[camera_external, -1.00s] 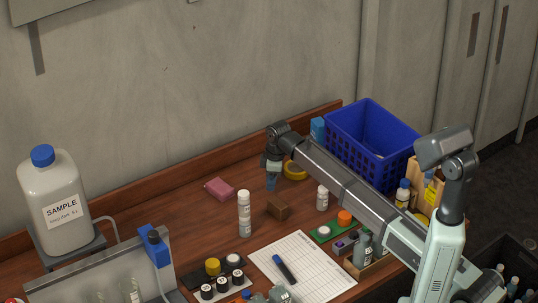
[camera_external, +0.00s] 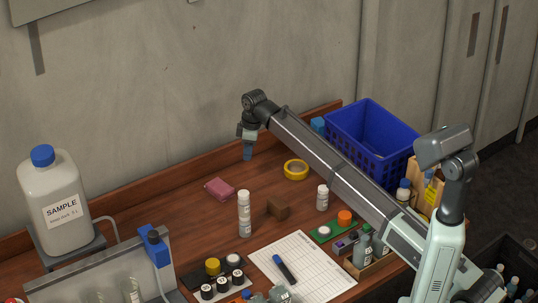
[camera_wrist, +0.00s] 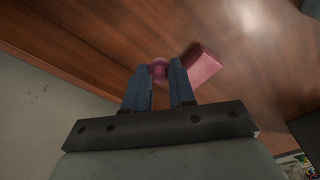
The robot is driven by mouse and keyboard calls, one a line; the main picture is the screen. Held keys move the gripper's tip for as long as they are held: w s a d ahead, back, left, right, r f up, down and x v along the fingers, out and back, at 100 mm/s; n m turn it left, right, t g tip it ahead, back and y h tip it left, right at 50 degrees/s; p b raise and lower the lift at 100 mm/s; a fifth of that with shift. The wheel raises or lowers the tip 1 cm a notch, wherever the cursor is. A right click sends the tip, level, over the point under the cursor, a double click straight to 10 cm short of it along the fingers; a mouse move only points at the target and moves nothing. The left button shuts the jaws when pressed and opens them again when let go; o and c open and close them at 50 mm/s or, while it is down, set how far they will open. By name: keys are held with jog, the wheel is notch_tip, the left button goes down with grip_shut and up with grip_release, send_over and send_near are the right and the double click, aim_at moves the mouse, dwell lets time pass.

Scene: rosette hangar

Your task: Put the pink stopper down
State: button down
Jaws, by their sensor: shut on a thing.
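The pink stopper (camera_wrist: 159,72) shows in the wrist view between the tips of my gripper (camera_wrist: 160,78). The blue fingers are shut on it, one on each side. In the external view my gripper (camera_external: 247,156) hangs fingers down, seemingly above the back part of the wooden table, behind a pink block. I cannot make out the stopper in that view. The pink block (camera_external: 219,190) lies on the table; it also shows in the wrist view (camera_wrist: 203,66), just right of the fingers, apart from the stopper.
A yellow tape roll (camera_external: 296,170), a white bottle (camera_external: 244,214), a brown block (camera_external: 278,208) and a small white bottle (camera_external: 322,198) stand around the table middle. A blue basket (camera_external: 368,140) is at the back right. Bare wood (camera_external: 165,225) lies left of the pink block.

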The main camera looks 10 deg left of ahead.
aim_at(246, 180)
jog(key=f, duration=1)
jog(key=shift+w+a, duration=0.15)
jog(key=shift+a, duration=0.1)
jog(key=shift+f, duration=0.1)
jog(key=c, duration=0.9)
grip_release()
jog(key=shift+c, duration=0.2)
jog(key=r, duration=0.4)
jog(key=d+r, duration=0.1)
jog(key=r, duration=0.7)
jog(key=shift+d+r, duration=0.15)
jog(key=shift+d, duration=0.05)
jog(key=shift+w, duration=0.1)
